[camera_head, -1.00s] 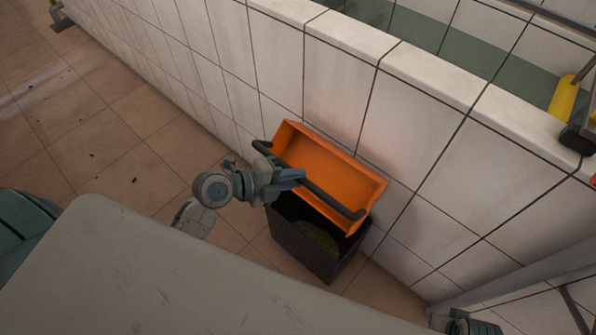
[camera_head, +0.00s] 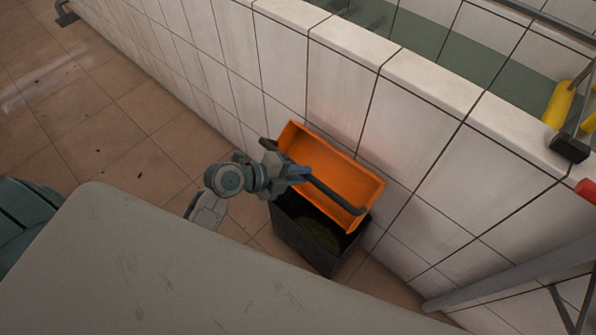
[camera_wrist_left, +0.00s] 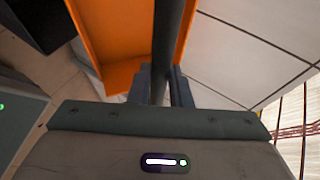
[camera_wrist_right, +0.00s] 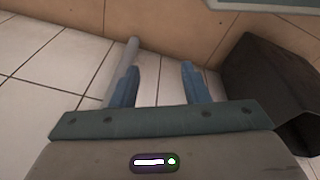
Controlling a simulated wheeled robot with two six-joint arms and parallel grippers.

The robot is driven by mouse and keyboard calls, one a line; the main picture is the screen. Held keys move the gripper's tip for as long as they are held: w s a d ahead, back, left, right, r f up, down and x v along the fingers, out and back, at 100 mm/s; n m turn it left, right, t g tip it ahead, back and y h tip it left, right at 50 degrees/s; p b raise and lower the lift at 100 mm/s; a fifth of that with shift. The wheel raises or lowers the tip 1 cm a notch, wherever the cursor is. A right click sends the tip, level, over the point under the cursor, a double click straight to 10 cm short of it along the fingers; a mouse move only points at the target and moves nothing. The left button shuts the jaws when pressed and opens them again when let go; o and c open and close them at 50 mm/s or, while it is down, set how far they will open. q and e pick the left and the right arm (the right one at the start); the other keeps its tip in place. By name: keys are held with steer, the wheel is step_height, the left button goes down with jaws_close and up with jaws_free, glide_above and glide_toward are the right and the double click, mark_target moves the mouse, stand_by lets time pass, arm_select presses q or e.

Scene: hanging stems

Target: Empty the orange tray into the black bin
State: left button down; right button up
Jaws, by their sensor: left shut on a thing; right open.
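The orange tray (camera_head: 340,171) is steeply tilted above the black bin (camera_head: 304,243), against the white tiled wall; its visible inside looks bare. A dark handle bar (camera_head: 335,195) runs along its near side. My left gripper (camera_head: 298,174) is shut on this bar. In the left wrist view the bar (camera_wrist_left: 168,40) passes between the fingers (camera_wrist_left: 166,88), with the orange tray (camera_wrist_left: 112,35) behind it. Greenish stuff (camera_head: 316,236) lies inside the bin. My right gripper (camera_wrist_right: 158,70) is open and empty in its wrist view, and out of the head view.
The white tiled wall (camera_head: 330,90) rises right behind the tray and bin. A yellow object (camera_head: 560,104) and a red one (camera_head: 588,188) are at the right. In the right wrist view a dark open box (camera_wrist_right: 262,85) stands at right, near a grey pole (camera_wrist_right: 118,68).

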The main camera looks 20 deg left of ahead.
arm_select(q)
steer(key=p, duration=0.2)
steer(key=w+r+p, duration=0.1)
steer(key=p, duration=0.1)
steer(key=shift+w+d+r+g+y, duration=0.1)
steer(key=shift+w+d+g+y, duration=0.2)
steer(key=shift+g, duration=0.1)
arm_select(e)
steer(key=s+d+f+p, duration=0.2)
steer(key=s+f+p, duration=0.2)
steer(key=s+f, duration=1.2)
arm_select(q)
steer(key=w+d+r+n+g+y+p, duration=0.1)
steer(key=w+d+r+g+y+p, duration=0.1)
steer(key=w+g+p, duration=0.4)
steer(key=shift+w+d+r+n+y+p, duration=0.15)
steer(key=shift+w+d+n+y+p, duration=0.4)
steer(key=shift+w+p, duration=0.9)
arm_select(e)
step_height(320, 180, up, 9)
steer(key=s, duration=0.2)
steer(key=shift+s+g, duration=0.15)
steer(key=shift+g, duration=0.25)
